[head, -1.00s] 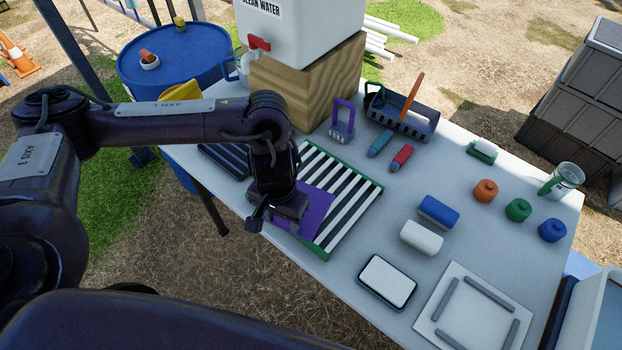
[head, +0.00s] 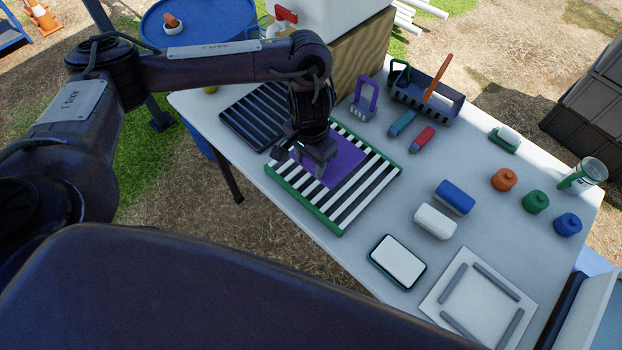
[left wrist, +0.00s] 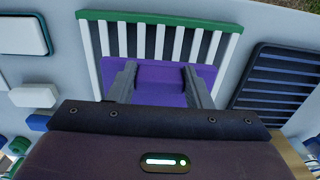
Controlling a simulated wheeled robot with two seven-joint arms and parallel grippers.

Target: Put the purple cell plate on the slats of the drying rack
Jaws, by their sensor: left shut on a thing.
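The purple cell plate (head: 341,162) is a flat purple square over the drying rack (head: 376,193), which has a green frame and white slats. It also shows in the left wrist view (left wrist: 160,92), between the two fingers and in front of the slats (left wrist: 213,47). My left gripper (head: 318,168) is shut on the plate near its left edge in the head view. The plate looks flat and very close to the slats; I cannot tell whether it touches them. My right gripper is not in view.
A dark slatted tray (head: 258,118) lies left of the rack. A purple-handled tool (head: 365,98) and a dark caddy (head: 425,98) stand behind it. Blue (head: 455,196) and white (head: 435,221) blocks lie to the right. Clear tabletop separates the rack from these blocks.

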